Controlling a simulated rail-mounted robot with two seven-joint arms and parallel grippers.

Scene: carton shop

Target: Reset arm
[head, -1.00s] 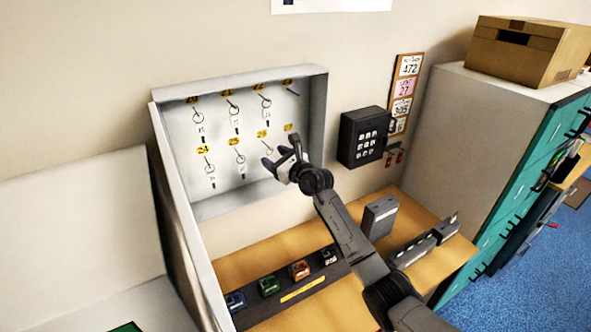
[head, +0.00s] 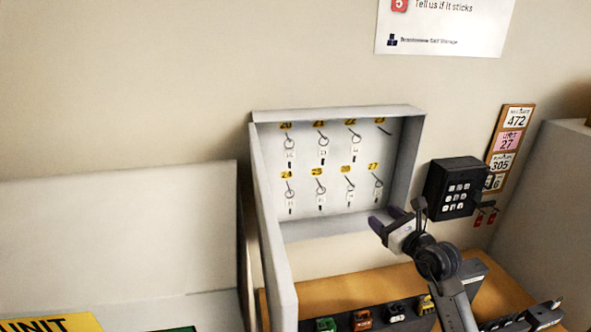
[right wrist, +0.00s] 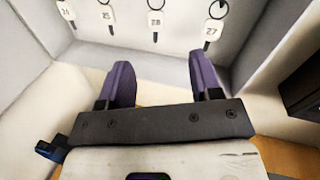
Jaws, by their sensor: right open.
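My right gripper (head: 386,220) is open and empty, in front of the lower right corner of the key cabinet (head: 340,116). In the right wrist view its two purple fingers (right wrist: 158,75) stand apart with nothing between them. Keys with white tags hang on hooks in two rows under yellow number labels. The key at hook 27 (head: 377,183) hangs just above the gripper, apart from it; its tag also shows in the right wrist view (right wrist: 212,31). The upper right hook (head: 383,130) is bare. My left gripper is not in view.
A black keypad box (head: 455,188) is on the wall right of the gripper, with red tags below it. A wooden shelf (head: 385,284) carries a dark strip with several small coloured items. The open cabinet door (head: 272,235) stands at the left.

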